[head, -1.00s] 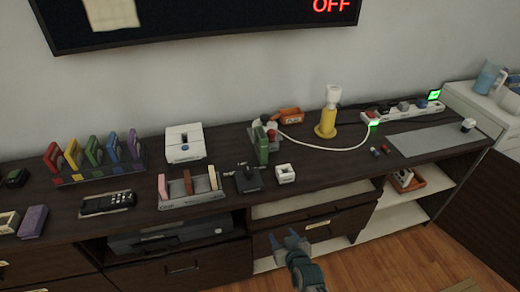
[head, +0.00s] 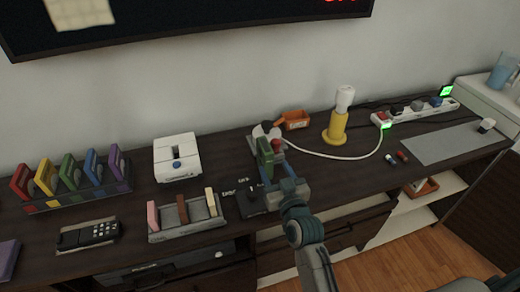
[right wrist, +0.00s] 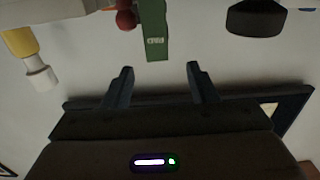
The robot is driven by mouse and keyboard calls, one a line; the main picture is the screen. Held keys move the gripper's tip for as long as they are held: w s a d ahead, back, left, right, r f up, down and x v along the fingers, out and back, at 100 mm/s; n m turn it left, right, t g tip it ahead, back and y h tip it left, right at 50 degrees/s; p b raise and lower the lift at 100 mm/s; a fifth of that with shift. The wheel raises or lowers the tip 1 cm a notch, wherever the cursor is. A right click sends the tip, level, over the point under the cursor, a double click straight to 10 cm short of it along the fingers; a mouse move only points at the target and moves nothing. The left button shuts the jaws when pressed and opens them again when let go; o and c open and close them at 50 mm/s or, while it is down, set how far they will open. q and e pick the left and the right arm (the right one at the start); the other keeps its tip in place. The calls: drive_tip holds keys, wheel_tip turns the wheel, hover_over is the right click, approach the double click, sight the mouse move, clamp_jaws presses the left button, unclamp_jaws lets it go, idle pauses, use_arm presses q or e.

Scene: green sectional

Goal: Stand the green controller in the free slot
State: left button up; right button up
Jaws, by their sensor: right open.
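My right gripper (head: 274,182) is open and empty, just in front of the green block. In the right wrist view its two fingers (right wrist: 162,86) are apart, with the block beyond them. A grey tray (head: 190,230) holds pink, brown and cream upright pieces with gaps between them. My left gripper is out of view.
A rack (head: 85,195) of coloured upright pieces stands at the left. A white box (head: 177,157), a black device (head: 249,196) and a yellow lamp (head: 336,127) stand around. A white cable (head: 330,156) runs to a power strip (head: 420,109). A grey mat (head: 450,143) lies right.

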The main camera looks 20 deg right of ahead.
sight(265, 145)
drive_tip(key=w, duration=0.3)
drive_tip(key=w+p, duration=0.1)
drive_tip(key=shift+w+r, duration=0.25)
drive_tip(key=shift+w, duration=0.1)
drive_tip(key=shift+w+f, duration=0.1)
drive_tip(key=shift+w, duration=0.5)
drive_tip(key=w+p, duration=0.1)
drive_tip(key=w, duration=0.2)
drive_tip(key=shift+w+p, duration=0.3)
drive_tip(key=shift+w, duration=0.6)
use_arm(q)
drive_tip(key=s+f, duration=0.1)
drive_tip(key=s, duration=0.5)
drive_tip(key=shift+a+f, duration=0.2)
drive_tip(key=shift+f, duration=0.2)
use_arm(e)
clamp_jaws()
